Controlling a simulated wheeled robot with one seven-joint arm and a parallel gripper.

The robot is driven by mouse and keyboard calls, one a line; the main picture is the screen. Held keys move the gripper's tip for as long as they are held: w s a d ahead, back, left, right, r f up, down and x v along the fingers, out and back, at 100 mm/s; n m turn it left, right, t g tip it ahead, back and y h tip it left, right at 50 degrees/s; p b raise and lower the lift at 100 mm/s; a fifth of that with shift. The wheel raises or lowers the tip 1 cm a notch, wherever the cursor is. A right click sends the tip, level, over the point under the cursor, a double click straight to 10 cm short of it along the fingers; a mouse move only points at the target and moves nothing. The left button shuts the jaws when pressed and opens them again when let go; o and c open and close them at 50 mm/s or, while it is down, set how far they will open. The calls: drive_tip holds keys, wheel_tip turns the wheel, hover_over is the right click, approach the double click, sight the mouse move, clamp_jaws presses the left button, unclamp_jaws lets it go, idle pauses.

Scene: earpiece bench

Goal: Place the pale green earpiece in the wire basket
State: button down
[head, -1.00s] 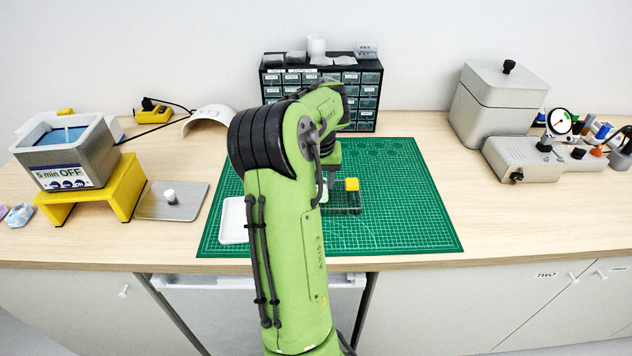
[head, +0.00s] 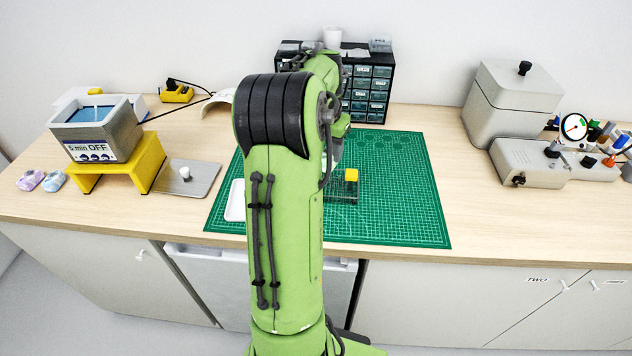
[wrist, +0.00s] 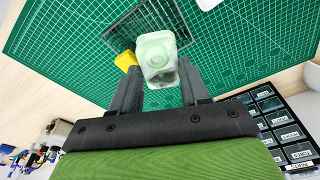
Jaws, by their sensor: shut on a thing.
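The pale green earpiece (wrist: 156,55) sits between the fingertips of my gripper (wrist: 160,78) in the wrist view, and the gripper is shut on it. The wire basket (wrist: 120,29) shows as a dark grid behind and beyond the earpiece, partly covered by it. From this angle I cannot tell the earpiece's height over the basket. In the head view the basket (head: 343,195) stands on the green mat, just right of my arm.
A yellow block (head: 351,175) is at the basket. A white tray (head: 236,200) lies on the cutting mat (head: 400,200), partly behind my arm. A drawer cabinet (head: 368,90) stands at the back. The mat's right side is clear.

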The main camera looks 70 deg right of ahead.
wheel_tip(320, 180, down, 8)
drive_tip(key=shift+d+f+b, duration=0.1)
drive_tip(key=shift+f+b, duration=0.15)
drive_tip(key=shift+b, duration=0.6)
drive_tip(key=shift+f, duration=0.15)
drive_tip(key=c, duration=0.8)
unclamp_jaws()
